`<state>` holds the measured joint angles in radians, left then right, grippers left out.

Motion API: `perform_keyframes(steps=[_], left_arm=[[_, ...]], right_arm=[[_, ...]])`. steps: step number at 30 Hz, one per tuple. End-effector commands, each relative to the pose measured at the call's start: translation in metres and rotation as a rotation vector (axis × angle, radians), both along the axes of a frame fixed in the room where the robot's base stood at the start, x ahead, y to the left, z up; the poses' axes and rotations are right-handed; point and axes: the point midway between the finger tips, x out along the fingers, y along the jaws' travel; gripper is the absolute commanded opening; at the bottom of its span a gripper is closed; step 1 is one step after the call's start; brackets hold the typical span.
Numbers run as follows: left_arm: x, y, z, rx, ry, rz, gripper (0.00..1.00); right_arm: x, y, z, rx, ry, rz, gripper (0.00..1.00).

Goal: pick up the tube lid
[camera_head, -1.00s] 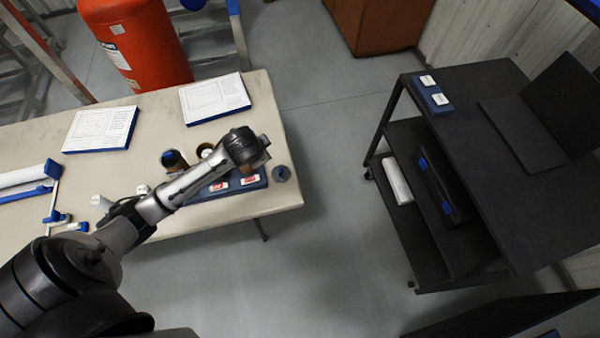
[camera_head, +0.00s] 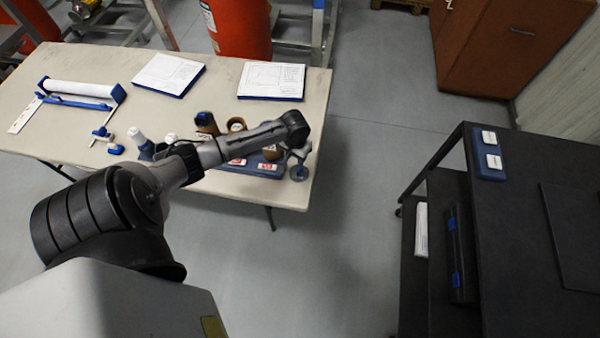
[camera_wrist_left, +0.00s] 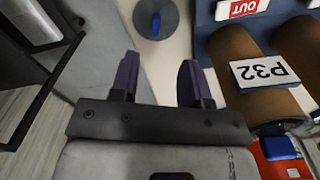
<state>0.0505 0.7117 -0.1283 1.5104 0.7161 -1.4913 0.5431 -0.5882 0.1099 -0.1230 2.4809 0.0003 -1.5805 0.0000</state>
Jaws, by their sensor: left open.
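The tube lid looks like a round grey disc with a blue grip on top. It lies near the right end of the beige table (camera_head: 345,62), beside the blue rack, and shows in the head view (camera_head: 299,174) and at the top of the left wrist view (camera_wrist_left: 170,20). My left gripper (camera_head: 297,156) is above the table end close to the lid. In the wrist view its two dark fingers (camera_wrist_left: 160,75) are apart with nothing between them, and the lid lies beyond the tips. Brown tubes (camera_wrist_left: 232,48) lie beside it, one labelled P32. My right gripper is out of view.
A blue rack (camera_head: 262,167) with red-and-white labels stands left of the lid. Brown tubes (camera_head: 206,123) stand behind it. Two white sheets (camera_head: 271,80) lie at the back. A dark cart (camera_head: 520,230) stands right, across open floor.

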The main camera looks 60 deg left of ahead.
Motion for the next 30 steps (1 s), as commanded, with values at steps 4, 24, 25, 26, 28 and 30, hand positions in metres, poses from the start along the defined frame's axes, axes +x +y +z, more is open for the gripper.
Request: perform_keyframes(steps=[4, 24, 25, 26, 28, 30], left_arm=[[0.0, 0.0, -0.029, -0.001, 0.003, -0.001, 0.43], [0.004, -0.003, -0.093, 0.001, 0.0, -0.004, 0.43], [0.004, -0.003, -0.097, 0.001, 0.002, -0.004, 0.43], [0.003, -0.003, -0.1, 0.001, 0.002, -0.003, 0.43], [0.003, -0.003, -0.106, 0.0, 0.001, -0.003, 0.43], [0.003, -0.003, -0.11, 0.001, 0.002, -0.004, 0.43]], right_arm=[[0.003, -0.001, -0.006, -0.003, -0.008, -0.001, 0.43], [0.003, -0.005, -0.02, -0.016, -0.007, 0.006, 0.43], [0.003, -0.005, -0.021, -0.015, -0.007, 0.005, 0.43], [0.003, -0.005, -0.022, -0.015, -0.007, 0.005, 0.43], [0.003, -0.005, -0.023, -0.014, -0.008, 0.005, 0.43], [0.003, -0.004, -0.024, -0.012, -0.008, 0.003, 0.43]])
